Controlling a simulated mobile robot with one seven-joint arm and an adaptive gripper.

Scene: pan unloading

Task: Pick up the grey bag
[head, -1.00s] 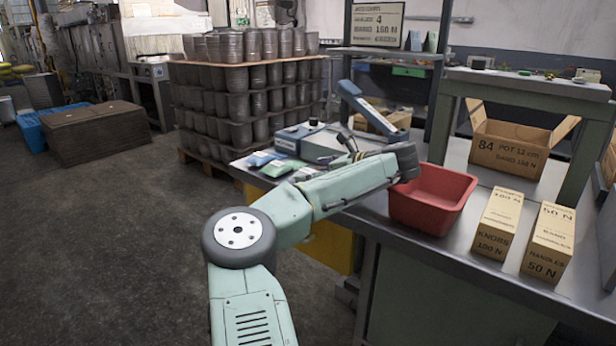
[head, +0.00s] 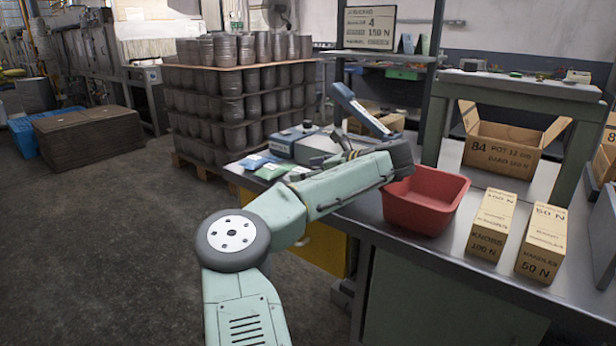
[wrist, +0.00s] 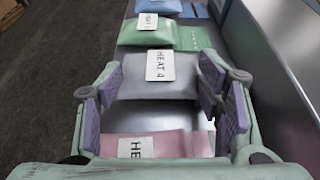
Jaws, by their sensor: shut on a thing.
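The grey bag (wrist: 150,88) with a white "HEAT 4" label lies across the middle of the wrist view. My gripper (wrist: 163,78) has its purple-padded fingers on either side of it, shut on its sides. A green bag (wrist: 145,36) lies just beyond it, and a pink bag (wrist: 185,143) lies on the near side, partly hidden by my gripper. In the head view my arm reaches over the bench and hides the grey bag; whether the bag is lifted is unclear.
Blue (head: 252,162) and green (head: 272,171) bags lie near the bench's left edge. A red tub (head: 425,205) and two cartons (head: 492,222) (head: 542,240) stand to the right. A blue-and-grey device (head: 318,143) stands behind the bags. Floor is open at left.

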